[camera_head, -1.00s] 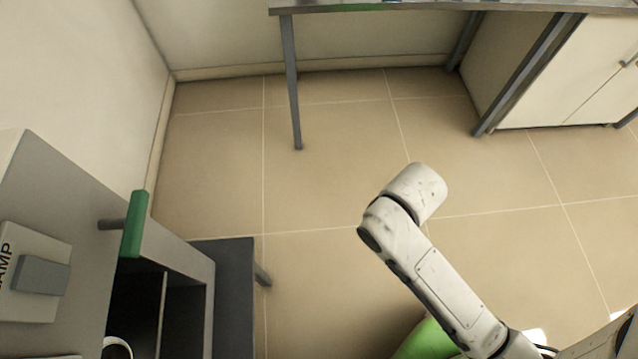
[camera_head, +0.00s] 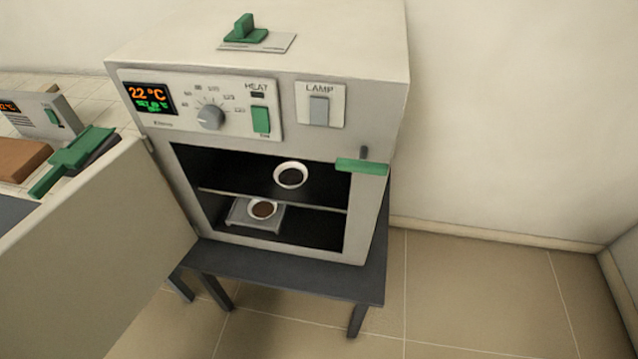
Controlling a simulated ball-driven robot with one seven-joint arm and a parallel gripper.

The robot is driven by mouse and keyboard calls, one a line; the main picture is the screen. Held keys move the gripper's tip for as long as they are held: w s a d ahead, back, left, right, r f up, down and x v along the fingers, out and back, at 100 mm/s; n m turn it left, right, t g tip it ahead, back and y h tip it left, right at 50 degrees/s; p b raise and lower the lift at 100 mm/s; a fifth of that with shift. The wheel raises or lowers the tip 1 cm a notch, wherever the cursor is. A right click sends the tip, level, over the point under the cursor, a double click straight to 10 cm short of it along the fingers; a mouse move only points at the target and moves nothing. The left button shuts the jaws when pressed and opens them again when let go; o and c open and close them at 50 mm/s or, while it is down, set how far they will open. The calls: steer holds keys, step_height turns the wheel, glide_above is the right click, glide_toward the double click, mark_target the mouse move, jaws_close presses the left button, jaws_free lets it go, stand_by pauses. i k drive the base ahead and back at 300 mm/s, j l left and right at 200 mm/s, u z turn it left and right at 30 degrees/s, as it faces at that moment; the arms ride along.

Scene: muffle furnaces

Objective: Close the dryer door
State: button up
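The dryer (camera_head: 345,110) is a pale box on a dark grey stand, with a control panel across its upper front. Its door (camera_head: 115,255) hangs wide open to the left, its flat face toward the lower left of the view. The dark chamber (camera_head: 325,180) is exposed. A green handle (camera_head: 362,167) is on the frame right of the opening. My gripper is not in view.
The dark stand (camera_head: 290,272) has its legs on the tiled floor. Clear floor (camera_head: 470,290) lies to the right, bounded by a wall. Another device (camera_head: 40,112), a green-handled tool (camera_head: 72,160) and a brown block (camera_head: 20,158) are at the left.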

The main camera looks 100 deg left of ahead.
mark_target(77, 272)
steer(key=k+z, duration=0.25)
steer(key=k, duration=1.25)
steer(key=k+u, duration=0.25)
steer(key=k, duration=0.15)
steer(key=k+j+u, duration=0.2)
steer(key=k, duration=0.2)
steer(key=k+j+u, duration=0.25)
steer(key=k, duration=0.15)
steer(key=u, duration=0.45)
steer(key=k+z, duration=0.4)
steer(key=k, duration=0.15)
